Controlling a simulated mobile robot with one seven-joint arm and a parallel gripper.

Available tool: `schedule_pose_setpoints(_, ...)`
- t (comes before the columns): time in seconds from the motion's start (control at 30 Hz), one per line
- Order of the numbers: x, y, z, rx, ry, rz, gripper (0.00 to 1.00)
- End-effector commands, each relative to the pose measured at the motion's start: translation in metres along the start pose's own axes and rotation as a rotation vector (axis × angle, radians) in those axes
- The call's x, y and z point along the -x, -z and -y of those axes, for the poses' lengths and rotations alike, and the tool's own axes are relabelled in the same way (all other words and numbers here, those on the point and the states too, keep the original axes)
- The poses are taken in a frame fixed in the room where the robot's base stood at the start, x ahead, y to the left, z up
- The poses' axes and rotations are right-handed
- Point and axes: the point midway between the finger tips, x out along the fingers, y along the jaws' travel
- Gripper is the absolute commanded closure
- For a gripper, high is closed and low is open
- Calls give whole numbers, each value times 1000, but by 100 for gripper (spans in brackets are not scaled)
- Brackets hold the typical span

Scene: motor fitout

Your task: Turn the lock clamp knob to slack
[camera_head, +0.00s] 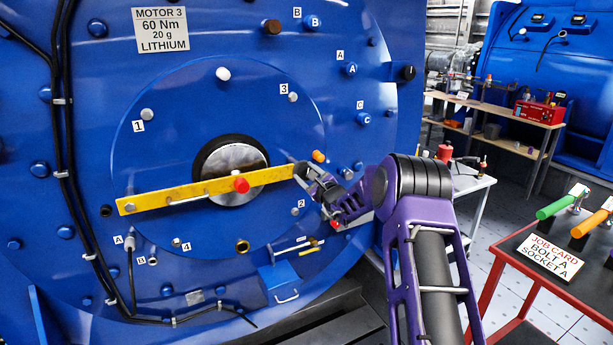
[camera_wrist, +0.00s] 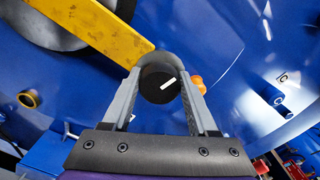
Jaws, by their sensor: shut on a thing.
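The lock clamp knob (camera_wrist: 155,84) is a round black knob with a white pointer line that slants up and to the right in the wrist view. It sits at the right end of the yellow bar (camera_head: 205,190); the bar also shows in the wrist view (camera_wrist: 98,28). My gripper (camera_head: 303,172) is at that end of the bar in the head view and mostly hides the knob there. In the wrist view its two grey fingers (camera_wrist: 158,92) lie on both sides of the knob, shut on it.
An orange peg (camera_head: 318,156) sticks out close beside my gripper and shows in the wrist view (camera_wrist: 198,85). A red knob (camera_head: 241,184) stands on the bar's middle. Blue bolts (camera_head: 364,119) project from the motor face. A red table (camera_head: 525,228) with coloured-handled tools stands at right.

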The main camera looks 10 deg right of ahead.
Motion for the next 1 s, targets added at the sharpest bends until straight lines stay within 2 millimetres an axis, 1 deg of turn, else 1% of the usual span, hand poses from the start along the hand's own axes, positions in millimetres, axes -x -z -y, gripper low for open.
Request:
schedule_pose_setpoints(0.2,0,-2,0,128,0,2,96)
schedule_pose_setpoints(0.4,0,-1,0,196,1,2,96)
schedule_pose_setpoints(0.97,0,-1,0,225,2,1,96)
schedule_pose_setpoints(1.0,0,-1,0,225,1,1,37)
